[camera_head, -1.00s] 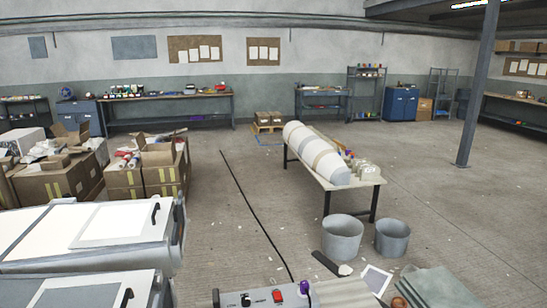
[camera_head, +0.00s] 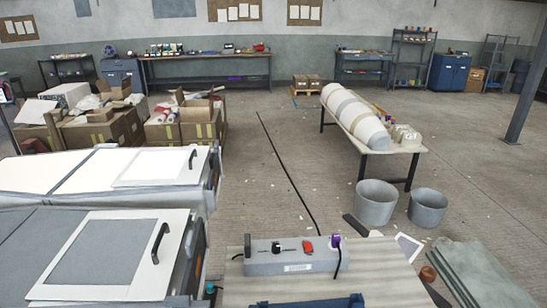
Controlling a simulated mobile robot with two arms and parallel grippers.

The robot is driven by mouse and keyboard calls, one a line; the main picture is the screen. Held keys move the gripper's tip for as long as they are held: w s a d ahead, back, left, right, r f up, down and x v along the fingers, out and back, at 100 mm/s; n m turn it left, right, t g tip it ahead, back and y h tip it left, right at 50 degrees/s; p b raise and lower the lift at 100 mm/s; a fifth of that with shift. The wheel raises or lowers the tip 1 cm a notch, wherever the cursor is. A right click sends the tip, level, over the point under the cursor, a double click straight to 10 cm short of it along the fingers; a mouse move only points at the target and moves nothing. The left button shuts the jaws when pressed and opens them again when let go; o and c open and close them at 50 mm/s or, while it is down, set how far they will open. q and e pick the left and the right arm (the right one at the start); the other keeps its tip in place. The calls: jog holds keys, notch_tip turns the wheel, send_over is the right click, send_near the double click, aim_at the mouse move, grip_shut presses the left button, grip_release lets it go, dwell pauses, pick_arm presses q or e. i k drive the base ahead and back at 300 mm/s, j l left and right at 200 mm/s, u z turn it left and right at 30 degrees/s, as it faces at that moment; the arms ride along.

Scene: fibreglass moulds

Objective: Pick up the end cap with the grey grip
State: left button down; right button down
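I cannot make out an end cap with a grey grip in the head view. The nearest thing of that kind is a long white rounded mould (camera_head: 355,116) with a tan band, lying on a table (camera_head: 428,146) at the right of the middle. White chest-like units with dark handles stand at the lower left: one behind (camera_head: 165,167) and one in front (camera_head: 165,245).
A grey control box (camera_head: 290,262) with a red switch sits on a corrugated surface (camera_head: 385,272) in front. Two grey buckets (camera_head: 376,204) (camera_head: 428,209) stand on the floor. Cardboard boxes (camera_head: 185,130) fill the left. A black cable (camera_head: 285,170) crosses open floor. A post (camera_head: 528,90) stands right.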

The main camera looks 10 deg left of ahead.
aim_at(196, 246)
jog(key=i+l, duration=0.15)
jog(key=l, duration=0.25)
jog(key=i+l, duration=0.15)
jog(key=l, duration=0.2)
jog(key=i+l, duration=0.1)
jog(key=l, duration=0.3)
jog(key=i+l, duration=0.15)
jog(key=l, duration=0.25)
